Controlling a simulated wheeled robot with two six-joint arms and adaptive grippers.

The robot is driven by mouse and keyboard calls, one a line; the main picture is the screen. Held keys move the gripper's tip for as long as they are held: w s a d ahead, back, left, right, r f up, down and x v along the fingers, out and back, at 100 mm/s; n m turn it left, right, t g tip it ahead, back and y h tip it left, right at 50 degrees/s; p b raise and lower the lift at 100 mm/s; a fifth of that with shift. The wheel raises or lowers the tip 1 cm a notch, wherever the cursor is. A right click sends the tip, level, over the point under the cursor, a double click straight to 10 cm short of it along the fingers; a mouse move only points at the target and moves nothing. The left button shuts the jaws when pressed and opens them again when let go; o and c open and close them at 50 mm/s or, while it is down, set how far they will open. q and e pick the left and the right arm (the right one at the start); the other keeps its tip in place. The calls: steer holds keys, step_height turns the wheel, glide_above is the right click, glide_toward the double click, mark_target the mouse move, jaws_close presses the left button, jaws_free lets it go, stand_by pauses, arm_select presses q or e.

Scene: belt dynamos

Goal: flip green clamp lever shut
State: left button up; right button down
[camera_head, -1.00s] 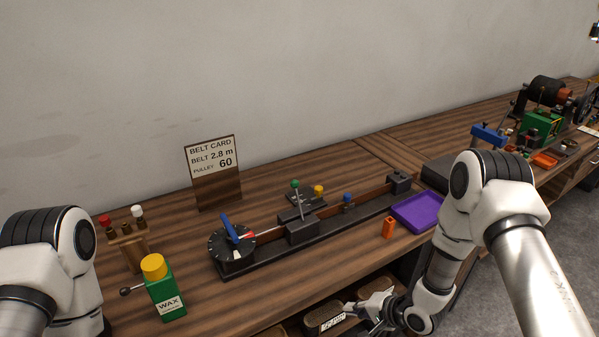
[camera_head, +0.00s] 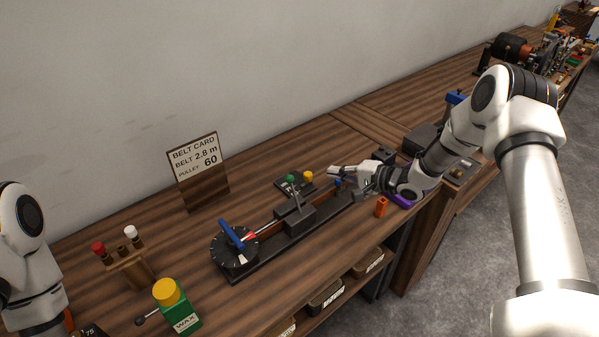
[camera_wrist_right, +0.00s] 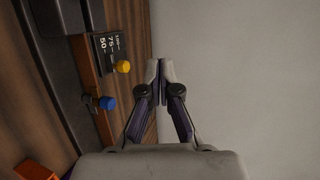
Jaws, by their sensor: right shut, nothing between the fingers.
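The clamp lever with a green knob (camera_head: 291,178) stands upright, leaning slightly, on the dark block (camera_head: 296,216) of the belt rig. My right gripper (camera_head: 332,171) is above the rig's right half, to the right of the green knob and apart from it. Its fingers point left toward the yellow knob (camera_head: 308,176). In the right wrist view the right gripper (camera_wrist_right: 161,72) is shut and empty, with the yellow knob (camera_wrist_right: 123,66) and blue knob (camera_wrist_right: 108,103) to its left. The green knob is not seen there. Only my left arm shows at the left edge; its gripper is out of view.
The rig has a dial with a blue pointer (camera_head: 231,235). A belt card (camera_head: 197,165) stands behind it. A green wax bottle (camera_head: 178,311) and a peg rack (camera_head: 127,265) are at the front left. An orange block (camera_head: 381,207) and a partly covered purple tray (camera_head: 402,200) are at the right.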

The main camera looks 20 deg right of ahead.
mark_target(294, 194)
steer(key=f+b+x, duration=0.1)
steer(key=b+x, duration=0.7)
steer(key=x, duration=0.3)
steer(key=s+a, duration=0.1)
steer(key=s+r, duration=0.1)
steer(key=s+a, duration=0.1)
steer(key=shift+a+r, duration=0.3)
steer(key=shift+w+f, duration=0.1)
